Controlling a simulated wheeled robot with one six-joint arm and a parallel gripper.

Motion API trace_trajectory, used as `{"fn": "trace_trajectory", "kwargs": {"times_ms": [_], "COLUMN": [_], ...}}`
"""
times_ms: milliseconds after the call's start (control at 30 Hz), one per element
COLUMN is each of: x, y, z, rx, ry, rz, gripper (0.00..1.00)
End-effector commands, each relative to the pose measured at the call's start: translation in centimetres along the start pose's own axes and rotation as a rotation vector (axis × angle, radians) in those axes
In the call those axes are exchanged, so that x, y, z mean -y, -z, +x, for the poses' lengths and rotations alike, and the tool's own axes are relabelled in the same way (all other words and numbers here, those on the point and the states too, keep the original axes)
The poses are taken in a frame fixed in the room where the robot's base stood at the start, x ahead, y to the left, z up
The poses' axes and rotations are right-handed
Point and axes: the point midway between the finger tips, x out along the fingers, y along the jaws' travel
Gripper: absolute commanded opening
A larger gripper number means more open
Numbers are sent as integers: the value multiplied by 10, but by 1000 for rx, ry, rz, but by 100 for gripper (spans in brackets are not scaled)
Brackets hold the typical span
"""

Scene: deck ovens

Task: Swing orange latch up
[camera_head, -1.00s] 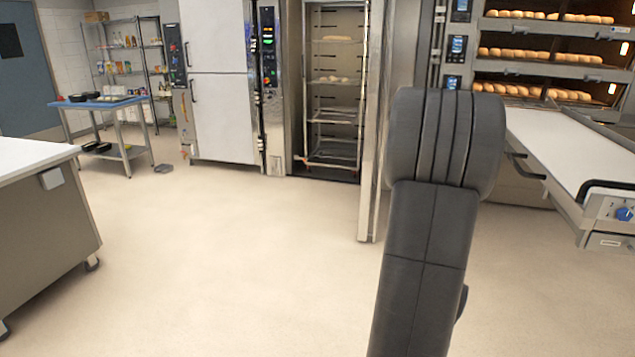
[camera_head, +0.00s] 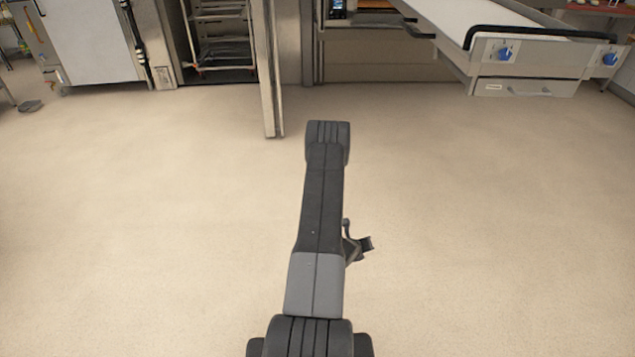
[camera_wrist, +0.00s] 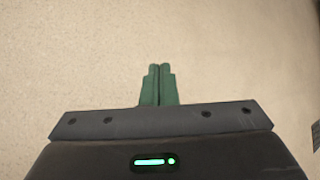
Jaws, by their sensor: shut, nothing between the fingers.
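My gripper shows in the wrist view (camera_wrist: 159,85), its two green fingers pressed together and empty over bare beige floor. In the head view my arm reaches forward over the floor, and the fingers cannot be made out there. A small orange part (camera_head: 29,24) shows at the left side of the white cabinet door (camera_head: 95,45), far from my arm. It is too small to tell whether it is the orange latch, or how it is turned. No other orange latch can be made out.
An open cabinet with a wire rack (camera_head: 222,40) stands at the back, with a steel door edge (camera_head: 268,80) jutting toward me. A loader table (camera_head: 440,18) with blue knobs is at upper right. The floor between is clear.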

Motion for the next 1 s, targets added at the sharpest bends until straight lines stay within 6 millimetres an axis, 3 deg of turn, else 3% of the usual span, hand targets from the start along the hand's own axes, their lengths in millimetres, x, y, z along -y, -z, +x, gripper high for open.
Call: {"fn": "trace_trajectory", "kwargs": {"times_ms": [33, 200, 400, 500, 700, 1000], "x": [-9, -22, -34, -37, -40, -39], "y": [26, 96, 174, 200, 224, 225], "z": [18, 54, 75, 78, 78, 78], "rx": [-3, 31, 98, 130, 166, 168], "ry": [33, 164, 296, 339, 379, 381], "rz": [66, 314, 549, 625, 698, 704], "gripper": [0, 0, 0, 0, 0, 0]}}
